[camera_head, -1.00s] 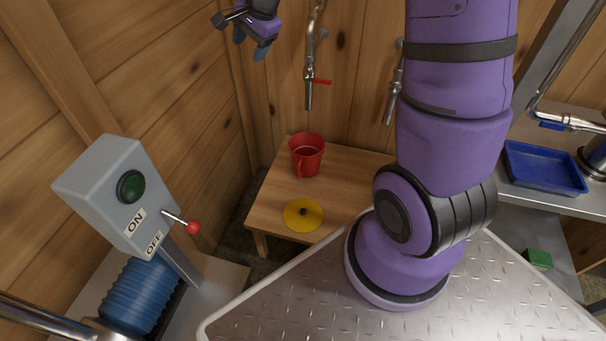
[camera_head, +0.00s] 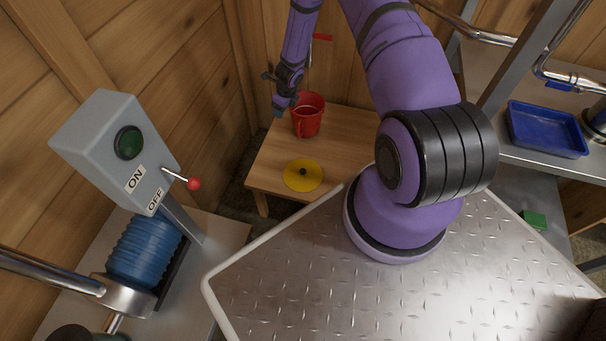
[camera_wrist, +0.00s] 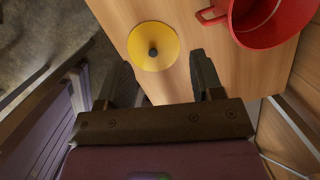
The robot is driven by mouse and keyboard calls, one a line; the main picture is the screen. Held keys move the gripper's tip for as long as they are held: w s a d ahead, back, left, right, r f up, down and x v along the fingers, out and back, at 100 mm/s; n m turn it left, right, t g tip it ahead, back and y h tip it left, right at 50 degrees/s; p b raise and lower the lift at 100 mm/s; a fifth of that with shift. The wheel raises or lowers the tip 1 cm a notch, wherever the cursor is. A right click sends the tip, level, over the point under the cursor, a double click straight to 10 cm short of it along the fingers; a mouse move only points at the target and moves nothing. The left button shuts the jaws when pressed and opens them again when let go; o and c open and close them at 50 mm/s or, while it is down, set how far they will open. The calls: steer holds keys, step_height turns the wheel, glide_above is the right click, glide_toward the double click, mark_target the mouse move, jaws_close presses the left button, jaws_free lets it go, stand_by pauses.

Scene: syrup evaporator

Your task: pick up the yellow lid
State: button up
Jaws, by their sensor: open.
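The yellow lid (camera_head: 303,176) is a flat round disc with a dark knob in its middle. It lies on the small wooden table (camera_head: 345,150), in front of the red pot. In the wrist view the yellow lid (camera_wrist: 153,46) lies beyond my fingertips, slightly left of the middle between them. My gripper (camera_head: 281,108) is open and empty, above the table's left side, left of the red pot in the head view. In the wrist view my gripper (camera_wrist: 168,72) shows two dark fingers spread apart, not touching the lid.
The red pot (camera_head: 308,116) stands on the table behind the lid; its handle points toward the lid in the wrist view (camera_wrist: 275,25). A grey switch box (camera_head: 105,150) with a red-tipped lever (camera_head: 193,183) stands at left. Wooden walls enclose the corner.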

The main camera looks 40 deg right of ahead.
steer(key=s+f+m+g, duration=0.1)
steer(key=s+f+m, duration=0.2)
steer(key=s+f, duration=0.5)
steer(key=s+f+m+g, duration=0.1)
steer(key=s+f+m, duration=0.25)
steer(key=f, duration=0.75)
glide_above(303, 170)
steer(key=shift+h, duration=0.4)
steer(key=f, duration=0.4)
steer(key=shift+a+f, duration=0.3)
steer(key=shift+a, duration=0.05)
steer(key=shift+d+f, duration=0.15)
steer(key=shift+f, duration=1.45)
steer(key=shift+d+f, duration=0.15)
steer(key=shift+f, duration=1.4)
steer(key=c, duration=1)
